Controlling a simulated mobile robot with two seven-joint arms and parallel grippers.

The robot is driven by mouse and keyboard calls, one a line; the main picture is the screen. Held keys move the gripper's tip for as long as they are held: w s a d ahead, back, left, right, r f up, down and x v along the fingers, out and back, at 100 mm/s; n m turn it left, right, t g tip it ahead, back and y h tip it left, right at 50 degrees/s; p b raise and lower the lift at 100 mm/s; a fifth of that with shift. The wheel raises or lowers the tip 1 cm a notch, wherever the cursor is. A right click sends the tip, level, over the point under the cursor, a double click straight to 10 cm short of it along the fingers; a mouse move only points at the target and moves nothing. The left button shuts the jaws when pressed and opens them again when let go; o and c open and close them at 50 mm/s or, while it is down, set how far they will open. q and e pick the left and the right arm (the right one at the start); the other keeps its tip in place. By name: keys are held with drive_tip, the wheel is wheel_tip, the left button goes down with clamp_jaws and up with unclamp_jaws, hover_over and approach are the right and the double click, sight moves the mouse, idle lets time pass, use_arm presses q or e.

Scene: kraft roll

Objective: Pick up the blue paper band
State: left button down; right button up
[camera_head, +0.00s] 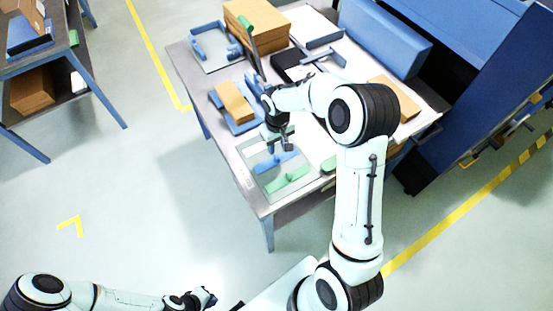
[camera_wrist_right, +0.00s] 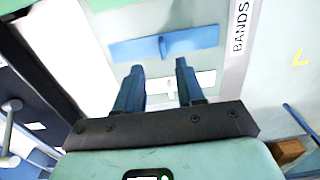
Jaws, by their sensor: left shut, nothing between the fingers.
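The blue paper band (camera_head: 276,162) lies flat on the light mat at the table's near corner, between a green band (camera_head: 288,179) and a white band (camera_head: 256,148). In the right wrist view the blue band (camera_wrist_right: 165,43) lies just ahead of my fingertips, with a darker overlap at its middle. My right gripper (camera_head: 288,146) is above the mat. Its two fingers (camera_wrist_right: 156,65) are spread with nothing between them, and the white band (camera_wrist_right: 180,86) shows beneath them. My left gripper (camera_head: 210,298) is shut and empty, low over the floor, away from the table.
A strip labelled BANDS (camera_wrist_right: 239,28) runs along the mat's edge. A cardboard block on a blue tray (camera_head: 234,102) sits behind the mat. Cardboard boxes (camera_head: 257,24) and a blue box (camera_head: 385,38) stand farther back.

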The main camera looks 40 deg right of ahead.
sight(277, 160)
drive_tip(key=shift+f, duration=0.6)
drive_tip(key=f, duration=0.5)
drive_tip(key=shift+s+a, duration=0.2)
drive_tip(key=shift+a, duration=0.05)
clamp_jaws()
